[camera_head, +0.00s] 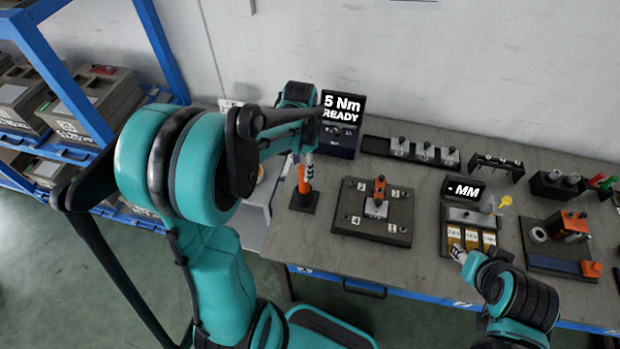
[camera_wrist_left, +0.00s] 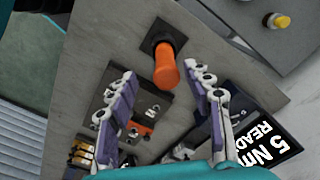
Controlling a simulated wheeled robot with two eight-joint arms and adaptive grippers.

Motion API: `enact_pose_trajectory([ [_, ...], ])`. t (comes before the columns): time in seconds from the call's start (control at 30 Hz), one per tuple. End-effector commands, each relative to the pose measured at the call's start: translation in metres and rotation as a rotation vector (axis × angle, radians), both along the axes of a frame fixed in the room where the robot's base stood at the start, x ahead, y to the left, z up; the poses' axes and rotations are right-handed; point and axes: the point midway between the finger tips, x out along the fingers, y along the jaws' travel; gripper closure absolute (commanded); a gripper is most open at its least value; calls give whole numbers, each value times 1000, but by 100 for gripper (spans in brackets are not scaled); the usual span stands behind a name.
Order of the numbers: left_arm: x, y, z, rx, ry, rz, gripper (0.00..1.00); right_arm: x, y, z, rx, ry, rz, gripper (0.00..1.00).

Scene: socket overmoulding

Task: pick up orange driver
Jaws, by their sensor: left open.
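The orange driver (camera_head: 303,178) stands upright in a black square holder (camera_head: 302,203) at the left end of the bench. My left gripper (camera_head: 308,160) is over the top of the driver and partly hidden by my left arm. In the left wrist view the orange driver (camera_wrist_left: 167,72) shows between the two spread fingers of my left gripper (camera_wrist_left: 160,76), with a gap on each side. The fingers are open and hold nothing. My right gripper (camera_head: 460,254) is at the front of the bench by a tray of yellow compartments; its fingers are too small to read.
A torque display (camera_head: 343,113) reading "5 Nm READY" stands close behind the driver. A dark fixture plate (camera_head: 345,221) with an orange clamp lies to its right. The yellow-compartment tray (camera_head: 449,223) and a base with orange parts (camera_head: 535,255) are further right.

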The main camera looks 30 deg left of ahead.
Motion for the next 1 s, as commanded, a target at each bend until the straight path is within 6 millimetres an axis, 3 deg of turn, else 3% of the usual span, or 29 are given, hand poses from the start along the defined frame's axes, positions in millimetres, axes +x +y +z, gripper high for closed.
enact_pose_trajectory([
  [0.37, 1, 4, -39, 0, 1, -1, 49, 0, 0, -12, 0, 0, 0, 61],
  [0.6, 2, 8, -74, 0, 0, -2, 49, 1, 0, -22, 0, 0, 0, 61],
  [0.9, 2, 8, -78, 0, 0, -2, 49, 1, 0, -22, 0, 0, 0, 61],
  [1.0, 2, 8, -78, 0, 0, -2, 73, 1, 0, -22, 0, 0, 0, 61],
])
